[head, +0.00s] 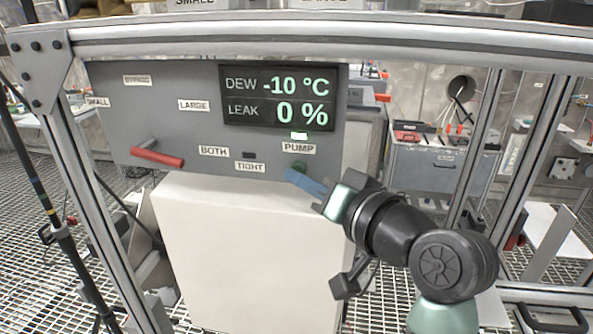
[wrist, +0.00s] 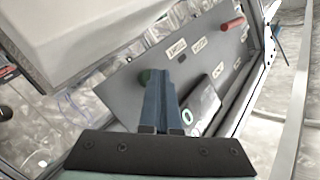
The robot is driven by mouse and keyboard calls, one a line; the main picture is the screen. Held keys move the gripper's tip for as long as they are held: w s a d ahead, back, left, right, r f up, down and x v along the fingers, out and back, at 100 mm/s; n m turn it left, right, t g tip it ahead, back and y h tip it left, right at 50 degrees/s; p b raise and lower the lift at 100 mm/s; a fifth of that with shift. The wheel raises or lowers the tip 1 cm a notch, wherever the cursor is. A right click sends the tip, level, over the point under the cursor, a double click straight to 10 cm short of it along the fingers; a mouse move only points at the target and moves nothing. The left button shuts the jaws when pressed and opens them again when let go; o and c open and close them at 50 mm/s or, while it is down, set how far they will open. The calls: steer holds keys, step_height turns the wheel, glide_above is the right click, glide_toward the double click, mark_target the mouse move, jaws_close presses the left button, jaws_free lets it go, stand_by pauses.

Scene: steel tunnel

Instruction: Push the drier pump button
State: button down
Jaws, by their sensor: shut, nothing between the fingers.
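The grey drier panel (head: 150,110) stands across the front of the head view. Its display (head: 278,97) reads DEW -10 °C and LEAK 0 %. The PUMP label (head: 299,149) sits below a small lit indicator (head: 299,136). The gripper also shows in the wrist view (wrist: 158,76).
A red-handled lever (head: 158,153) sticks out at the panel's lower left. A metal rail (head: 300,45) crosses above the panel, with posts on both sides. A pale box (head: 240,250) stands below the panel. A grey tool cabinet (head: 430,165) stands behind right.

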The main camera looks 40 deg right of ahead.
steer(key=s+a, duration=0.4)
steer(key=shift+a+p, duration=0.15)
steer(key=shift+p, duration=0.2)
steer(key=shift+w, duration=0.1)
stand_by(0.3)
steer(key=w+a+r+n+t+b, duration=0.3)
steer(key=a+r+n+t, duration=0.25)
steer(key=a+r, duration=0.75)
steer(key=s+a+r+n+t+b, duration=0.1)
steer(key=s+a+r+n+t, duration=0.1)
steer(key=s+a+r+t, duration=0.3)
steer(key=s+a+r, duration=0.1)
steer(key=a+r, duration=0.3)
steer(key=a, duration=0.1)
steer(key=shift+s+r+y, duration=0.3)
steer(key=shift+s+y, duration=0.05)
steer(key=shift+y, duration=0.05)
